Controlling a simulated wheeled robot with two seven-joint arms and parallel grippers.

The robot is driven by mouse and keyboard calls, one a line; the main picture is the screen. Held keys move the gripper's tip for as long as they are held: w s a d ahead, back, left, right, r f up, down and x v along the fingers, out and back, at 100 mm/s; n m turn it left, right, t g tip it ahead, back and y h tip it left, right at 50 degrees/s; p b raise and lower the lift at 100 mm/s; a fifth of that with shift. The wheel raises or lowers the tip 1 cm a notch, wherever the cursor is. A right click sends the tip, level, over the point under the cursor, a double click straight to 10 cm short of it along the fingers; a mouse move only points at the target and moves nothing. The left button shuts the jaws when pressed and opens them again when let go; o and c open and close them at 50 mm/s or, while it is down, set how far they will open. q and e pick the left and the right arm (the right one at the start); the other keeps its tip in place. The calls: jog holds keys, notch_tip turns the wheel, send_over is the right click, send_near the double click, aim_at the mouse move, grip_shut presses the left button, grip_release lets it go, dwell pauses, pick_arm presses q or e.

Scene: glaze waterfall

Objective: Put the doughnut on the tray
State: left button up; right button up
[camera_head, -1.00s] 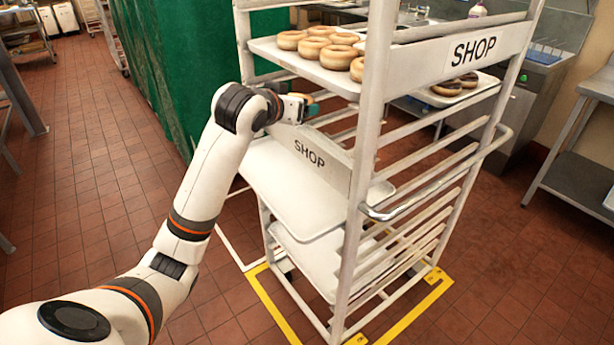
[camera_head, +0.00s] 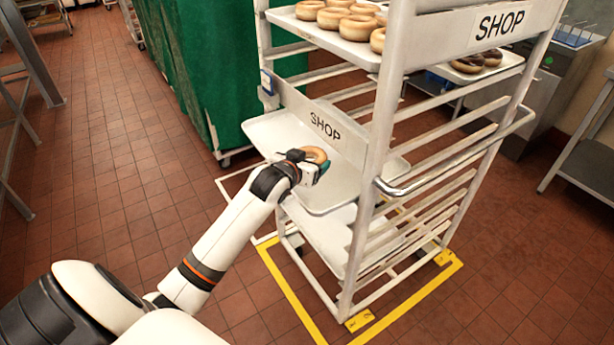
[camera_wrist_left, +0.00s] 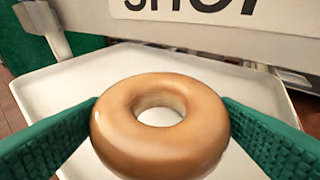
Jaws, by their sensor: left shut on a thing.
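The doughnut (camera_head: 314,155) is a light brown ring. My left gripper (camera_head: 312,164) is shut on it, and in the left wrist view the doughnut (camera_wrist_left: 160,132) sits between the two green fingers. The white tray (camera_head: 268,132) is on the rack's middle level, below the SHOP plate. The doughnut is in front of and over this tray in the head view. In the wrist view the tray (camera_wrist_left: 60,88) spreads out behind and below it. I cannot tell whether the doughnut touches it. My right gripper is out of view.
The white rack (camera_head: 375,170) has posts and side rails beside the tray. A SHOP plate (camera_head: 322,126) hangs above the tray's opening. An upper tray (camera_head: 310,32) holds several doughnuts, and a lower tray (camera_head: 325,238) is empty. A green curtain (camera_head: 215,70) stands behind left.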

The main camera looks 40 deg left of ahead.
pick_arm(q)
jog(key=shift+f, duration=2.5)
jog(key=o, duration=0.7)
jog(key=v, duration=1.2)
jog(key=shift+a, duration=0.1)
